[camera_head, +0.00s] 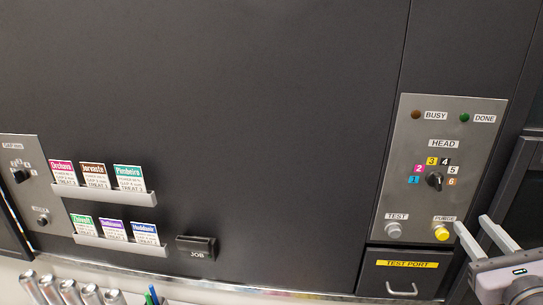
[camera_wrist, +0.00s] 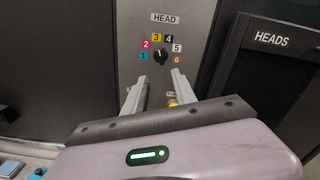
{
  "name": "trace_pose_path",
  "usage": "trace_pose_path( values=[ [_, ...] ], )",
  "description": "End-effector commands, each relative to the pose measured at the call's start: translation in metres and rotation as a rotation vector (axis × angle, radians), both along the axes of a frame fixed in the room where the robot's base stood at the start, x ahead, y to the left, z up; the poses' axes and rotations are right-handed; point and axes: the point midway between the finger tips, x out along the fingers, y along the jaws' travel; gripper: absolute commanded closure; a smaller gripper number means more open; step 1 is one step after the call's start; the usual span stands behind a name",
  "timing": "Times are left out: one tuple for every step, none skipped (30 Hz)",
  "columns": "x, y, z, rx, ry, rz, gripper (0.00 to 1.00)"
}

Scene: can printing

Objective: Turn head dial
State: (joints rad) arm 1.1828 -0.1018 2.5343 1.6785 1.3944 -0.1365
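The head dial (camera_head: 434,180) is a black knob on the silver panel (camera_head: 401,151), under the HEAD label and ringed by coloured numbers 1 to 6. In the wrist view the dial (camera_wrist: 160,56) is ahead, above the gap between my fingertips, with its white mark pointing roughly up toward 3. My gripper (camera_head: 472,224) is at the lower right in the head view, below and right of the dial. In the wrist view my gripper (camera_wrist: 158,80) has its two fingers apart with nothing held, and they do not visibly touch the dial.
The yellow PURGE button (camera_head: 442,234) is close to my fingers, with the grey TEST button (camera_head: 394,229) to its left. Below is the TEST PORT drawer (camera_head: 403,284) with a handle. A HEADS cabinet (camera_wrist: 275,60) stands right.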

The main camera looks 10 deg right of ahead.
Motion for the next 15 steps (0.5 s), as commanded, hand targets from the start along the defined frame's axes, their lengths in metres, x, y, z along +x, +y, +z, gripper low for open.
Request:
trace_pose_path(
  values=[
    [0.008, -0.001, 0.011, 0.01, 0.001, 0.008, 0.67],
    [0.012, -0.002, 0.013, 0.012, -0.001, 0.01, 0.67],
    [0.017, -0.003, 0.014, 0.012, -0.001, 0.011, 0.67],
    [0.021, -0.004, 0.015, 0.011, 0.0, 0.01, 0.67],
    [0.025, -0.005, 0.014, 0.01, 0.001, 0.009, 0.67],
    [0.029, -0.005, 0.013, 0.009, 0.006, 0.006, 0.67],
    [0.037, -0.007, 0.012, 0.006, 0.003, 0.007, 0.67],
    [0.048, -0.009, 0.011, 0.006, 0.003, 0.009, 0.67],
    [0.06, -0.011, 0.009, 0.005, 0.005, 0.008, 0.67],
    [0.069, -0.014, 0.006, 0.0, 0.003, 0.008, 0.67],
    [0.077, -0.016, 0.005, -0.002, 0.002, 0.008, 0.67],
    [0.088, -0.018, 0.003, -0.001, 0.003, 0.008, 0.67],
    [0.096, -0.02, 0.003, -0.002, 0.002, 0.008, 0.67],
    [0.103, -0.023, 0.003, -0.001, 0.003, 0.007, 0.67],
    [0.111, -0.024, 0.002, -0.002, 0.003, 0.008, 0.67]
  ],
)
